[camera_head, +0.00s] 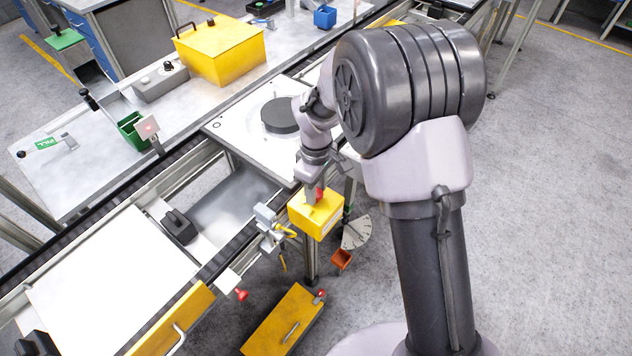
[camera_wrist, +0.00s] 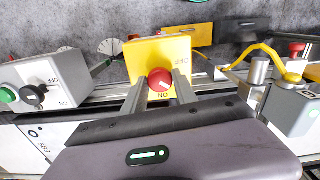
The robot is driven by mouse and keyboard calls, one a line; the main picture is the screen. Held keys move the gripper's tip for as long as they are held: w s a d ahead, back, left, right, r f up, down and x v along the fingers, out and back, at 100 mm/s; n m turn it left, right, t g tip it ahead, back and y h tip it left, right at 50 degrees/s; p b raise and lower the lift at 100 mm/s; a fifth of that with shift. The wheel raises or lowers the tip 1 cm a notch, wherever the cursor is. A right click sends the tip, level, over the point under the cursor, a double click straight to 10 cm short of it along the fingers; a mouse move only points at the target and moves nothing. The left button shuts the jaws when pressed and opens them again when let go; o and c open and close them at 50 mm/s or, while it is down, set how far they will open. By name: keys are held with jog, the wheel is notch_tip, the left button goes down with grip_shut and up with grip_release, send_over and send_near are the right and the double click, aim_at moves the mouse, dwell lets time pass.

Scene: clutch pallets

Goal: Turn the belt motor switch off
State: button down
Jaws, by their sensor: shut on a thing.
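The belt motor switch appears to be the yellow box (camera_head: 316,216) with a red rotary knob (camera_wrist: 160,79), mounted at the conveyor's near side. In the wrist view the yellow box (camera_wrist: 148,55) carries the words OFF and ON on its face, upside down. A pale mark shows on the knob, but I cannot tell surely which word it points to. My gripper (camera_wrist: 160,88) has one finger on each side of the red knob and is shut on it. In the head view my gripper (camera_head: 314,190) comes down onto the box from above and partly hides the knob.
A grey box (camera_wrist: 45,80) with a black OFF/ON knob and a green button stands left of the yellow box in the wrist view. A yellow drawer unit (camera_head: 283,320) stands below.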

jog(key=n+p, duration=0.2)
jog(key=n, duration=0.2)
jog(key=shift+r+p, duration=0.15)
jog(key=shift+p, duration=0.2)
jog(key=shift+n+p, duration=0.75)
jog(key=shift+n, duration=1.05)
jog(key=c, duration=1)
grip_release()
jog(key=shift+o, duration=0.2)
notch_tip(320, 180, up, 17)
jog(key=p, duration=0.4)
